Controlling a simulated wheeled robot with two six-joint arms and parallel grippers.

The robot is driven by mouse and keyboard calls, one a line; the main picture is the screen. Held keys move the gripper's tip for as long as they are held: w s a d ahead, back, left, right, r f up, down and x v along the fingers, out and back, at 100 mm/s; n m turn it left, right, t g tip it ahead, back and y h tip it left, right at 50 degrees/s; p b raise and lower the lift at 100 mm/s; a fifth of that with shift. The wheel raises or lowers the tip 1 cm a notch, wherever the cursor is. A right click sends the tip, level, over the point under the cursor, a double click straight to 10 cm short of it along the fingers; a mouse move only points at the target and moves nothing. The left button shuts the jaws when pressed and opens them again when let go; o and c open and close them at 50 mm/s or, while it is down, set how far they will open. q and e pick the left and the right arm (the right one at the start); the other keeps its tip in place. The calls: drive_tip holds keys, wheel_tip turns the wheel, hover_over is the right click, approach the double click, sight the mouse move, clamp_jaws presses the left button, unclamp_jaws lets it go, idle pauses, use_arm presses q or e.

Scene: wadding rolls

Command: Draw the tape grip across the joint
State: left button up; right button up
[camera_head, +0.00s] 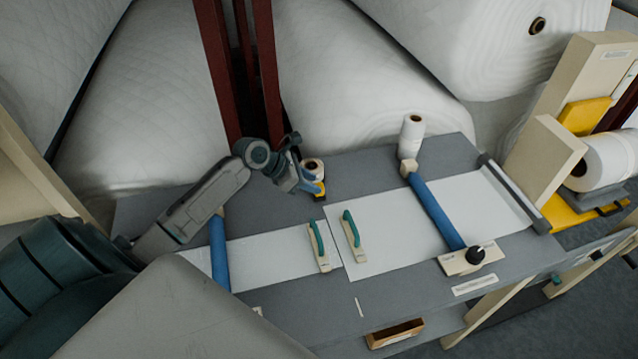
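Two white sheets, a left one (272,257) and a right one (395,222), lie on the grey table with their edges meeting at the joint (333,243). One green-handled block (320,247) stands left of the joint and another (353,237) right of it. A small tape roll (313,167) with blue and yellow parts, apparently the tape grip, is behind the joint near the table's back. My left gripper (308,185) is right at it, overlapping it in view. I cannot tell whether its fingers close on it. My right gripper is not in view.
Blue bars lie across the left sheet (219,252) and the right sheet (436,212). A white roll (411,137) stands at the back. A black knob on a beige plate (462,262) sits at the front right. Large wadding rolls (365,95) fill the space behind the table.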

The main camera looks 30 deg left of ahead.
sight(319, 185)
use_arm(q)
drive_tip(key=shift+p+x, duration=0.3)
drive_tip(key=shift+x, duration=1.45)
clamp_jaws()
